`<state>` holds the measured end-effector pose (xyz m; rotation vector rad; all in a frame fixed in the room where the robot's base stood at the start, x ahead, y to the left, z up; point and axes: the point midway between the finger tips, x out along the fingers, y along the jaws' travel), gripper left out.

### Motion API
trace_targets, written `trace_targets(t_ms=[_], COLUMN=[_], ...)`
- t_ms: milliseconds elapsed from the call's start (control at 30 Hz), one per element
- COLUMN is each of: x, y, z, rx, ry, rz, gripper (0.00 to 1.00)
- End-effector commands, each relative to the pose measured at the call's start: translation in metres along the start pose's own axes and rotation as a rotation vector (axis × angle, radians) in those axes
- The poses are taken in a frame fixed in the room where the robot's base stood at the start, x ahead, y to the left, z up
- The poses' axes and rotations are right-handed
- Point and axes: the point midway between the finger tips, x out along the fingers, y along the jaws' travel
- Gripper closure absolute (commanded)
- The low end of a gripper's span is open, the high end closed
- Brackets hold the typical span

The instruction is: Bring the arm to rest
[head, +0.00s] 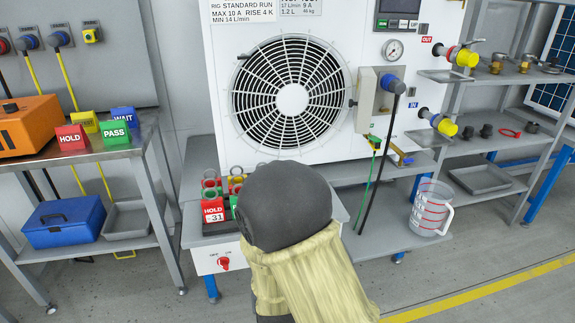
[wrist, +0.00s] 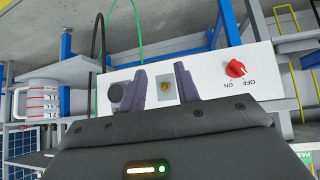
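My arm fills the lower middle of the head view, with a dark rounded wrist and a pale yellow sleeve in front of the pump station. My gripper is hidden there behind the wrist. In the wrist view my gripper (wrist: 161,76) shows two dark fingers standing apart, with nothing seen held between them. A white front panel (wrist: 220,75) lies beyond the fingers, seen upside down. It carries a red ON/OFF knob (wrist: 236,69), which also shows in the head view (head: 223,263). A small grey plate with a brass centre (wrist: 165,88) appears between the fingers; I cannot tell its distance.
The fan unit (head: 293,99) stands behind my arm. A HOLD tag block (head: 213,210) and small parts sit left of my wrist. A measuring jug (head: 431,209) stands to the right. The left bench (head: 78,153) bears an orange case (head: 30,126). Open floor lies at the lower right.

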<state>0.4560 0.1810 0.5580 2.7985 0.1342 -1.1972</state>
Motion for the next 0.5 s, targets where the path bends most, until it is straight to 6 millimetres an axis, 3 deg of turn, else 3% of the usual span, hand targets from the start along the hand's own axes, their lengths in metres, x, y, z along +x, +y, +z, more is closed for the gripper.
trace_targets(t_ms=[33,233,500], x=[-0.010,-0.051,-0.113], y=[0.015,0.064,0.126], z=[-0.009,-0.015,-0.006], rx=[0.035,0.100,0.125], ry=[-0.039,-0.209,-0.386], rz=[-0.010,-0.049,-0.043], gripper=[0.68,0.68,0.68])
